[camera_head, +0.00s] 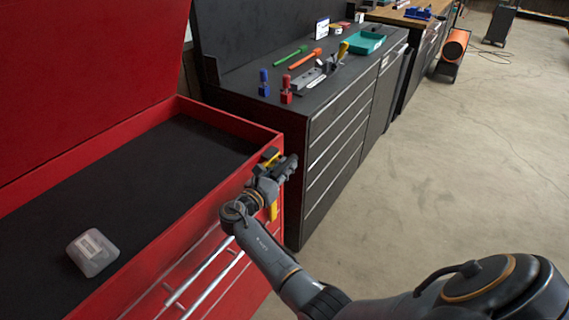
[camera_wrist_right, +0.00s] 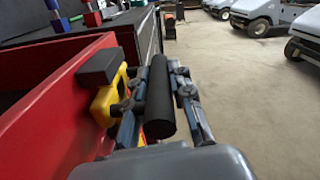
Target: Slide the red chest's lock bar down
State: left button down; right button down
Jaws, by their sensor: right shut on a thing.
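The red chest (camera_head: 215,245) stands at the left with its lid raised. Its yellow lock bar (camera_head: 274,211) is on the front near the right corner, partly hidden by my right gripper (camera_head: 283,171). In the right wrist view, yellow lock bar parts (camera_wrist_right: 103,103) with a black block (camera_wrist_right: 100,66) sit against the red wall. My right gripper (camera_wrist_right: 158,90) is shut with its fingers on both sides of a black cylindrical handle (camera_wrist_right: 160,98), which appears to belong to the lock bar. Its join to the yellow part is hidden. My left gripper is out of view.
A clear box with a white label (camera_head: 92,252) lies in the chest. Silver drawer handles (camera_head: 208,276) run along its front. A dark cabinet (camera_head: 345,125) with tools stands just beyond the chest. The floor (camera_head: 465,165) to the right is open.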

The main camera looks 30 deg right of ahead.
jog(key=shift+s+f, duration=0.1)
jog(key=shift+f, duration=0.2)
jog(key=c, duration=1.5)
grip_release()
jog(key=shift+o, duration=0.3)
jog(key=shift+d, duration=0.2)
jog(key=shift+a, duration=0.1)
jog(key=v, duration=0.7)
jog(key=shift+a, duration=0.15)
jog(key=shift+f, duration=0.1)
jog(key=shift+a, duration=0.1)
